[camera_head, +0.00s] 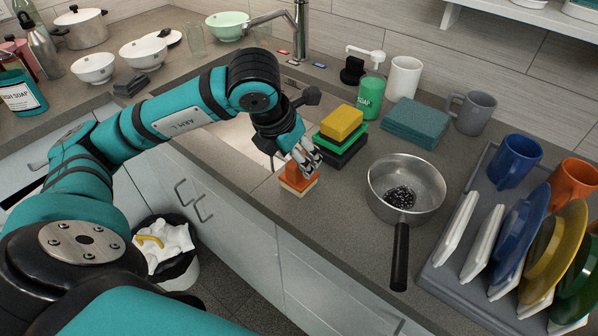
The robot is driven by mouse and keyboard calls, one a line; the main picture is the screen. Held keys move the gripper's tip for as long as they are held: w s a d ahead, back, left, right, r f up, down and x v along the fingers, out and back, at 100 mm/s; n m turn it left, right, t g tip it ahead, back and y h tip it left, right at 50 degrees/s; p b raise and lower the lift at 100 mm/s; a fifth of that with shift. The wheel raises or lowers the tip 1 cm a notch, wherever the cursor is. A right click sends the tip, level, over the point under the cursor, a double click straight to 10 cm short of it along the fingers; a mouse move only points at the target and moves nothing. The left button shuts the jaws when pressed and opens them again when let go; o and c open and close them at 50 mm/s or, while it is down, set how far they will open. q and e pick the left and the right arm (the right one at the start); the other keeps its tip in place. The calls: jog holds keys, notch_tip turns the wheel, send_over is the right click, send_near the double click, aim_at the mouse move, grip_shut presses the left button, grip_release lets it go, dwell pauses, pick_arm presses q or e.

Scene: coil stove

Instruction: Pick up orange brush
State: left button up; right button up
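The orange brush (297,181) stands on the counter at the front edge of the sink, with a pale base under its orange body. My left gripper (308,163) is directly above it, pointing down, with its fingertips at the top of the brush. The fingers overlap the brush's upper part, so I cannot tell whether they are closed on it. My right gripper is not in view.
Several sponges (341,126) are stacked just behind the brush. A metal pan (409,178) stands to its right, its handle toward the front. A dish rack (447,279) with plates and mugs is at the far right. The sink (240,147) lies to the left.

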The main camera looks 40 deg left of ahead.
pick_arm(q)
jog(key=x, duration=0.2)
jog(key=shift+w+a+f, duration=0.1)
jog(key=shift+a+f, duration=0.1)
jog(key=shift+f, duration=0.1)
jog(key=shift+w+f, duration=0.2)
jog(key=shift+f, duration=0.2)
grip_shut()
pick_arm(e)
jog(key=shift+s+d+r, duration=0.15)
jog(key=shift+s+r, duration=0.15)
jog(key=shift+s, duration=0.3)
